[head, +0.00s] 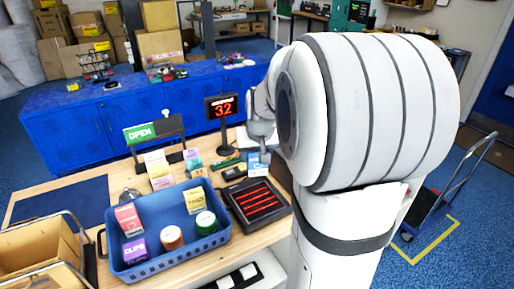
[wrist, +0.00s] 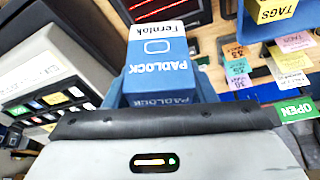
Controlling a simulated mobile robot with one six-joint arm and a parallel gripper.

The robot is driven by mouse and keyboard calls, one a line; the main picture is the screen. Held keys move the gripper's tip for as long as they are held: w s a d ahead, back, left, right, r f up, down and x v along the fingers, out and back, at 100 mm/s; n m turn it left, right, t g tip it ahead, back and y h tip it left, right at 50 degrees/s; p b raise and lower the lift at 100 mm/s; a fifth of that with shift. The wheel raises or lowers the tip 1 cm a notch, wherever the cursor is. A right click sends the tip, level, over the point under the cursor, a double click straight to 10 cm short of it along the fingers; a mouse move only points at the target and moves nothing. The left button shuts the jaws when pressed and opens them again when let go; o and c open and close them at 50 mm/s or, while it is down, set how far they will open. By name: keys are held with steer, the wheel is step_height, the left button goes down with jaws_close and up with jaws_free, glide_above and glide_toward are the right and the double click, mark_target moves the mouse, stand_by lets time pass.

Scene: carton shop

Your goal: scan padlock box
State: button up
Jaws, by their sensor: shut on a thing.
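The padlock box (wrist: 158,62), blue with a white end and the word PADLOCK, is held in my gripper (head: 262,152). In the head view the blue and white padlock box (head: 257,166) hangs below the gripper, just behind the scanner. The scanner (head: 258,203) is a black flat unit with glowing red lines on the counter. It also shows at the top edge of the wrist view (wrist: 150,11), beyond the box's white end. My arm hides part of the counter's right side. I cannot tell the exact gap between box and counter.
A blue basket (head: 152,273) with several small boxes and tubs stands left of the scanner. A display reading 32 (head: 222,106) stands behind it. A dark blue mat (head: 62,205) lies bare at left.

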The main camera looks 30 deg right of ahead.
mark_target(257, 173)
step_height(257, 173, down, 7)
steer(key=b, duration=0.3)
steer(key=shift+b, duration=0.3)
step_height(257, 173, up, 12)
steer(key=p, duration=0.8)
steer(key=shift+r, duration=0.25)
steer(key=shift+f, duration=0.1)
